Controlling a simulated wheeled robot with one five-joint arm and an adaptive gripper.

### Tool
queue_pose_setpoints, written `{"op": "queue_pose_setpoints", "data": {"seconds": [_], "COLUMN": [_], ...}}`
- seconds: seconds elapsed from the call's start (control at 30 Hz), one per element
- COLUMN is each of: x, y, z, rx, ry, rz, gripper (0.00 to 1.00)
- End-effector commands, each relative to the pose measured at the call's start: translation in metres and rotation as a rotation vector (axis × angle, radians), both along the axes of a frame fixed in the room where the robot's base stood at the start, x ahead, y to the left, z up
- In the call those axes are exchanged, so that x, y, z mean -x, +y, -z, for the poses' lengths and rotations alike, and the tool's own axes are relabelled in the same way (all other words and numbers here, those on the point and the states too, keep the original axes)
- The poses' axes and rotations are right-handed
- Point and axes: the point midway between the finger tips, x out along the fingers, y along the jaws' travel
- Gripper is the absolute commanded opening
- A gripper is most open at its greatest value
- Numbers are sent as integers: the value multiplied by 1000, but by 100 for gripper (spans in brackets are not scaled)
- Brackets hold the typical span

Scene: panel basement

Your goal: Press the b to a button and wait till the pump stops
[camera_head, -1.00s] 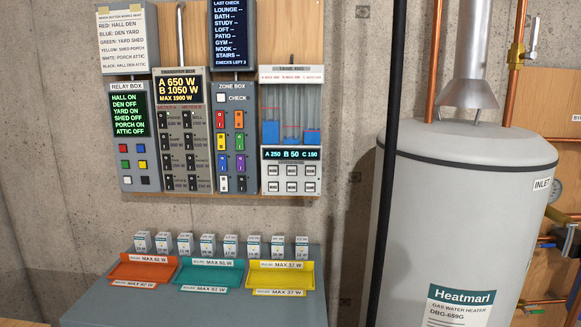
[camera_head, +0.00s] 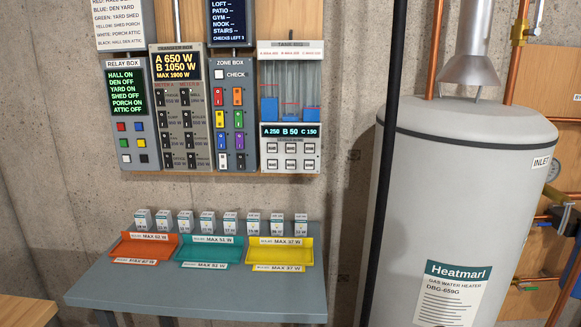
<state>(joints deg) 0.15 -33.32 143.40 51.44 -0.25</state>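The tank box (camera_head: 291,105) hangs at the right end of the wall panel. Its three clear tanks (camera_head: 289,85) hold blue water: the left one (camera_head: 269,109) is highest, the middle one is low, the right one (camera_head: 312,115) is between. Red lines mark levels on the tanks. Its display (camera_head: 290,130) reads A 250, B 50, C 150. Below are two rows of grey pump buttons (camera_head: 290,156); their lettering is too small to read, so I cannot tell which is B to A. My gripper is not in view.
Left of it hang the zone box (camera_head: 235,160), transfer box (camera_head: 179,65) and relay box (camera_head: 120,68). Below, a grey table (camera_head: 200,300) holds orange (camera_head: 143,248), teal (camera_head: 208,252) and yellow (camera_head: 280,255) trays and several small boxes. A black pole (camera_head: 382,215) and water heater (camera_head: 465,190) stand right.

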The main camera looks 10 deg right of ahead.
Motion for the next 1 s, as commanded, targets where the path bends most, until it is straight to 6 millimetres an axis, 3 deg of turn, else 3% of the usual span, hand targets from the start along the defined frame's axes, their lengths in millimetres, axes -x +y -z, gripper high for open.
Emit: {"op": "queue_pose_setpoints", "data": {"seconds": [0.27,1.0], "x": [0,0], "y": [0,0], "z": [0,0], "rx": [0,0], "ry": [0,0], "rz": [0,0], "gripper": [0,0]}}
